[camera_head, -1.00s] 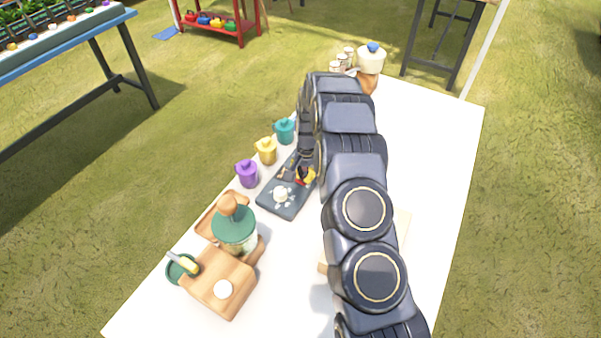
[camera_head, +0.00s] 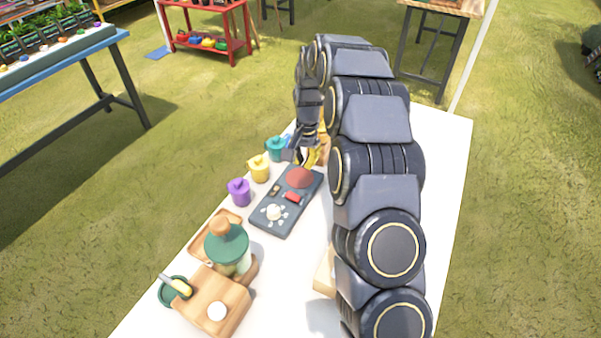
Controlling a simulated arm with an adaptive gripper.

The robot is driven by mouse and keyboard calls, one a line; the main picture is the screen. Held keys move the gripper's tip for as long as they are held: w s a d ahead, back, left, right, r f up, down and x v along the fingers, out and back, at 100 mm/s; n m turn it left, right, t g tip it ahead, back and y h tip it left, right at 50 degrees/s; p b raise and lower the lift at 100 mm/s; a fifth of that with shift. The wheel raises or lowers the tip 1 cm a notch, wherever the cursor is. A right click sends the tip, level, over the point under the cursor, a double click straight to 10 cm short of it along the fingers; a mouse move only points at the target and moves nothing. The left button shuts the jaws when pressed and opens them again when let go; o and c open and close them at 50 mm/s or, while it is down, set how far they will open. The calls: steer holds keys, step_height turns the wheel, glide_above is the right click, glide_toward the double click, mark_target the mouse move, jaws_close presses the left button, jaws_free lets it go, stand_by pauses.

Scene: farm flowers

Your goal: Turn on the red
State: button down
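A dark grey control panel (camera_head: 265,225) lies on the white table. It carries a large round red button (camera_head: 299,178) at its far end, a small red rectangular switch (camera_head: 293,198), a small brownish control (camera_head: 275,190) and a white knob (camera_head: 273,212) with pale marks around it. I cannot tell whether any red control is on. My gripper (camera_head: 302,158) is just beyond the panel's far end, close to the round red button in the picture. Yellow shows at its fingertips. Its finger gap is too small and partly hidden to read, and I see nothing clearly held.
Purple (camera_head: 240,192), yellow (camera_head: 259,168) and teal (camera_head: 276,148) pots line the table's left edge. A green-topped jar (camera_head: 227,245), a wooden board (camera_head: 215,300) and a green bowl (camera_head: 173,290) stand nearer. My arm covers much of the table's right side.

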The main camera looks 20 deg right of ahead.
mark_target(291, 193)
steer(key=shift+s+r, duration=0.1)
steer(key=shift+r, duration=0.45)
steer(key=shift+w+a+r+t+y, duration=0.2)
steer(key=shift+w+a+t+y, duration=0.2)
steer(key=shift+w, duration=0.15)
steer(key=f, duration=0.4)
steer(key=w+a+f, duration=0.1)
steer(key=f, duration=0.9)
steer(key=shift+w+a, duration=0.25)
steer(key=shift+r, duration=0.1)
steer(key=shift+w, duration=0.1)
